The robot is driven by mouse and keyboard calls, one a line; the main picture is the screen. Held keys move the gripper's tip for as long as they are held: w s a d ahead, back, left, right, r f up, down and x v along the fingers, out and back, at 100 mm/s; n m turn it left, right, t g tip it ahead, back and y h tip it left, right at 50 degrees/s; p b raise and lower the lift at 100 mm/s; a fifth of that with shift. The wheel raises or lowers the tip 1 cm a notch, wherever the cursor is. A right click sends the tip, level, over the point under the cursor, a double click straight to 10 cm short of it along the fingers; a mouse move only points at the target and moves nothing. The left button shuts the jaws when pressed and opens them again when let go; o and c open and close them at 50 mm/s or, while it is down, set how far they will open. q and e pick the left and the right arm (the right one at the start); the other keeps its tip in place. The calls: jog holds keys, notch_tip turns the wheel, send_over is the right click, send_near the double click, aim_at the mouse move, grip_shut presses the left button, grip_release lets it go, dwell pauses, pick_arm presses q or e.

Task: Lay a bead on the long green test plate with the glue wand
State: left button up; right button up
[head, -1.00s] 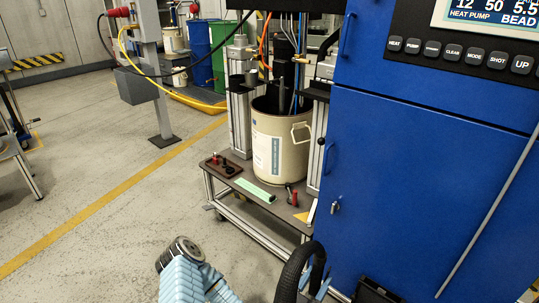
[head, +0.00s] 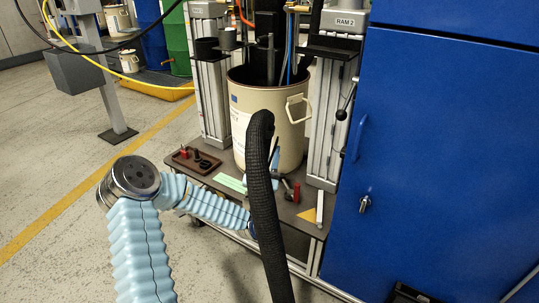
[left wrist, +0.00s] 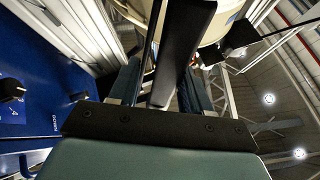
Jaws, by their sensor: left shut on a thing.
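The long green test plate (head: 230,183) lies flat on the front of the cart's brown shelf. In the head view its right end is near the black hose and my arm. My left gripper (head: 275,163) is just right of the hose, in front of the pale drum, and largely hidden by the hose. It is shut on the glue wand, whose black hose (head: 262,190) arches up and over. In the left wrist view a dark bar, seemingly the wand (left wrist: 183,50), runs between the fingers. The nozzle tip and its gap to the plate cannot be made out. My right gripper is not in view.
The pale drum (head: 243,110) stands behind the plate between two ram columns. A brown tray (head: 183,164) sits left of the plate. A red-handled item (head: 296,192) and a yellow triangle (head: 307,214) are to the right. The blue cabinet (head: 440,150) closes off the right side.

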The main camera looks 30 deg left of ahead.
aim_at(267, 168)
pick_arm(q)
jog(key=shift+w+a+r, duration=0.1)
jog(key=shift+w+r, duration=0.15)
jog(key=shift+f+b, duration=1.6)
jog(key=shift+f, duration=1.3)
jog(key=shift+f, duration=0.1)
